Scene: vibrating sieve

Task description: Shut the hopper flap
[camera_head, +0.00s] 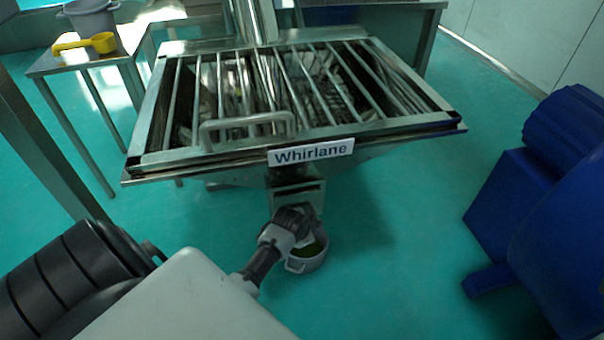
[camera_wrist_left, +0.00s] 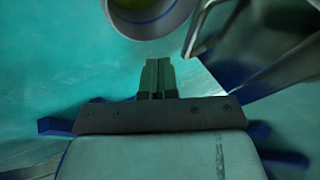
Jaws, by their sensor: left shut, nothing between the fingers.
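The hopper (camera_head: 135,160) is a wide metal box with a slatted grate on top, a loop handle (camera_head: 245,122) and a "Whirlane" label (camera_head: 311,152). The grate lies flat over the opening. Below it is a metal outlet (camera_head: 298,188); I cannot make out a separate flap there. My left gripper (camera_head: 306,222) is in front of and just below the outlet, partly hidden by its own wrist. In the left wrist view its fingers (camera_wrist_left: 157,75) are together and empty, with metal of the outlet (camera_wrist_left: 213,22) to their upper right. My right gripper is out of view.
A grey pot (camera_head: 308,264) with green contents stands on the floor below the outlet, close to my left gripper; its rim (camera_wrist_left: 150,30) shows in the wrist view. A large blue machine (camera_head: 560,200) is at right. A side table (camera_head: 95,58) holds a yellow scoop (camera_head: 85,43) and grey bucket (camera_head: 92,18).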

